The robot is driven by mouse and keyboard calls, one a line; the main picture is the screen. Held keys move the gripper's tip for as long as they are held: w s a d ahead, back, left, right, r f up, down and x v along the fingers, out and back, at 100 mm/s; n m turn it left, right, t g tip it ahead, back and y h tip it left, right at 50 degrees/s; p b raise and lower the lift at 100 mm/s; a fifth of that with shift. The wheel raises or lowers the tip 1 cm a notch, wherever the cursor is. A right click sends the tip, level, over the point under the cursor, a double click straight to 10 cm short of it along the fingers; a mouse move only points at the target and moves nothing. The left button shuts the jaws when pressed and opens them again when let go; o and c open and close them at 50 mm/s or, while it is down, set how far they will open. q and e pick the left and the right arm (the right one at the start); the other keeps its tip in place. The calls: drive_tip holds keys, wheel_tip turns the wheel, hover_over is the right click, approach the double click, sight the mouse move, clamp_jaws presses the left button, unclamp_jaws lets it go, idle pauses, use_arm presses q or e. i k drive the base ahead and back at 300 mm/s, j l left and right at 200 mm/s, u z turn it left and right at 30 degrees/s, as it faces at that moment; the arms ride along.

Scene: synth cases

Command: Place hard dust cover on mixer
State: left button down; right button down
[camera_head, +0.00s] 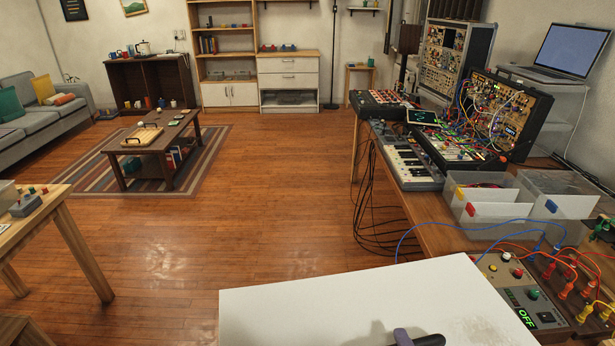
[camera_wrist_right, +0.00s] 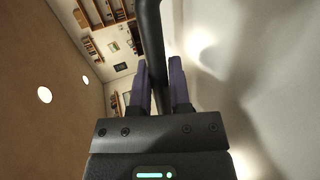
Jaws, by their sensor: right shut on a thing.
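A large white flat-topped piece (camera_head: 330,300), which looks like the hard dust cover, fills the bottom middle of the head view. It has a black handle (camera_head: 432,341) on top. Its pale surface also shows at the right of the right wrist view (camera_wrist_right: 270,90). My right gripper (camera_wrist_right: 159,70), with purple fingers, is shut on the black handle bar (camera_wrist_right: 150,25). What lies under the cover is hidden. I cannot tell which device is the mixer. My left gripper is not in view.
The wooden table at right holds a control box (camera_head: 522,300) reading OFF with coloured cables, clear bins (camera_head: 490,220), a keyboard (camera_head: 405,160), a pad unit (camera_head: 385,100) and synth cases (camera_head: 500,115). A wooden table (camera_head: 62,205) stands at left. Floor between is open.

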sight(375, 100)
drive_tip(key=i, duration=6.05)
drive_tip(key=i+z, duration=0.3)
drive_tip(key=i, duration=0.4)
drive_tip(key=i+j+z, duration=0.3)
drive_tip(key=i, duration=0.4)
drive_tip(key=i+z, duration=0.15)
drive_tip(key=z, duration=0.25)
drive_tip(key=i+z, duration=0.15)
drive_tip(key=z, duration=0.3)
drive_tip(key=i+z, duration=0.15)
drive_tip(key=z, duration=0.25)
drive_tip(key=i+z, duration=0.1)
drive_tip(key=z, duration=0.35)
drive_tip(key=i+j+z, duration=0.1)
drive_tip(key=z, duration=0.3)
drive_tip(key=i+j+z, duration=0.1)
drive_tip(key=j+z, duration=0.2)
drive_tip(key=z, duration=0.15)
drive_tip(key=i+j+z, duration=0.15)
drive_tip(key=z, duration=0.15)
drive_tip(key=i+j+z, duration=0.15)
drive_tip(key=z, duration=0.15)
